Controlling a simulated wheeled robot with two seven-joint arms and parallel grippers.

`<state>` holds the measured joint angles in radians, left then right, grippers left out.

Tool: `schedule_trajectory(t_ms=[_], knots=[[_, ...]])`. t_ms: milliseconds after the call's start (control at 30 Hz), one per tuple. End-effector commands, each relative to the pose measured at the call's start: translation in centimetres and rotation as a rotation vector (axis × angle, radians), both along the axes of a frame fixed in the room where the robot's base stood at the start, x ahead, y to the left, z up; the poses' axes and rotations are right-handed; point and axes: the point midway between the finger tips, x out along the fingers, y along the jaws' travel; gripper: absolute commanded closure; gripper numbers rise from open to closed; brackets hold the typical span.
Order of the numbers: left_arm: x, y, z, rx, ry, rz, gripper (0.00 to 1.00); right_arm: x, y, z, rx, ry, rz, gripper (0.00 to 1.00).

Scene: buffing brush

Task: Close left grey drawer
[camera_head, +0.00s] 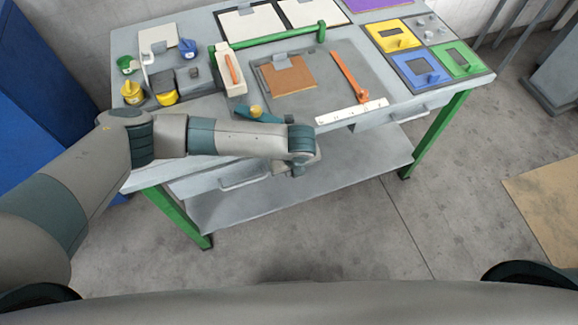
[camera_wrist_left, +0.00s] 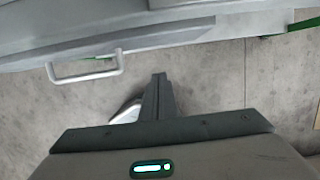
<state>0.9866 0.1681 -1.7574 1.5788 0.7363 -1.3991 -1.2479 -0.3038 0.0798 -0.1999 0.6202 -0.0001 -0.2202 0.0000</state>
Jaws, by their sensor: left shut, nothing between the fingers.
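The left grey drawer (camera_head: 205,183) is under the front edge of the workbench, left of centre in the head view. Its bar handle (camera_head: 245,183) faces the front, and it also shows at upper left in the left wrist view (camera_wrist_left: 85,72). My left forearm crosses above the drawer and hides part of it, so I cannot tell how far it stands out. My left gripper (camera_head: 298,170) is beside the drawer's right end, in front of the bench edge. Its fingers (camera_wrist_left: 157,95) are shut and empty, apart from the handle. My right gripper is out of view.
The grey workbench (camera_head: 310,60) has green legs and a lower shelf (camera_head: 330,185). A second drawer (camera_head: 390,120) is at right. Yellow and green cups, an orange strip (camera_head: 350,75) and coloured plates lie on top. The floor in front is clear.

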Motion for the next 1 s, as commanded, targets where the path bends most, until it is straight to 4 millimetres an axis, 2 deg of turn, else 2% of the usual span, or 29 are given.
schedule_trajectory(t_ms=[167, 433, 600, 800, 1000], knots=[[-0.3, -0.1, 1.8, 0.0, -0.003, -0.002, 1.0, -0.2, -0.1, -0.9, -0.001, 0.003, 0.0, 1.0], [-1.4, -0.5, 6.0, -0.003, -0.003, -0.002, 1.0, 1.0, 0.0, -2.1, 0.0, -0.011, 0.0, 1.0], [-1.9, -0.6, 8.1, -0.001, -0.002, -0.001, 1.0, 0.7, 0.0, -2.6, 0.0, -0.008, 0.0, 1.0], [-2.1, -0.6, 9.0, 0.001, -0.003, 0.0, 1.0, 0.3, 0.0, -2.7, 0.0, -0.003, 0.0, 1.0], [-2.1, -0.6, 9.1, 0.001, -0.002, 0.0, 1.0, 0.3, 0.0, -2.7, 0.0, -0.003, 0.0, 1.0]])
